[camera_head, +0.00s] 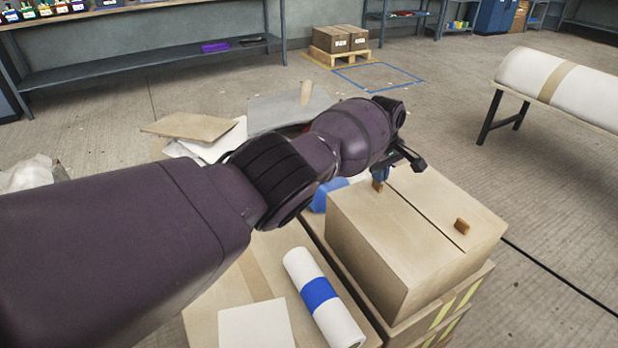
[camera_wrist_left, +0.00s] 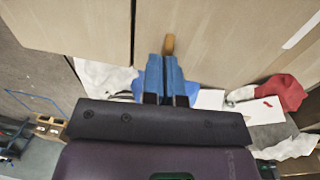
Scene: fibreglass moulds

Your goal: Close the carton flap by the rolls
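The carton (camera_head: 385,250) is a pale box with two top panels that look flat, split by a dark seam. A brown tab (camera_head: 462,226) stands on its right panel. A second brown tab (camera_head: 377,187) is at the far edge of the left panel; it also shows in the left wrist view (camera_wrist_left: 168,45). My left gripper (camera_head: 382,174) is over that far edge, blue fingers pointing down at the tab. In the left wrist view its fingers (camera_wrist_left: 164,68) are close together, the tab just beyond their tips. Whether they touch it is unclear. My right gripper is out of view.
A white roll with a blue band (camera_head: 319,293) lies left of the carton, beside a white sheet (camera_head: 256,326). A large roll (camera_head: 560,82) rests on a stand at right. Loose sheets (camera_head: 190,126) lie behind my left arm. The floor right of the carton is clear.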

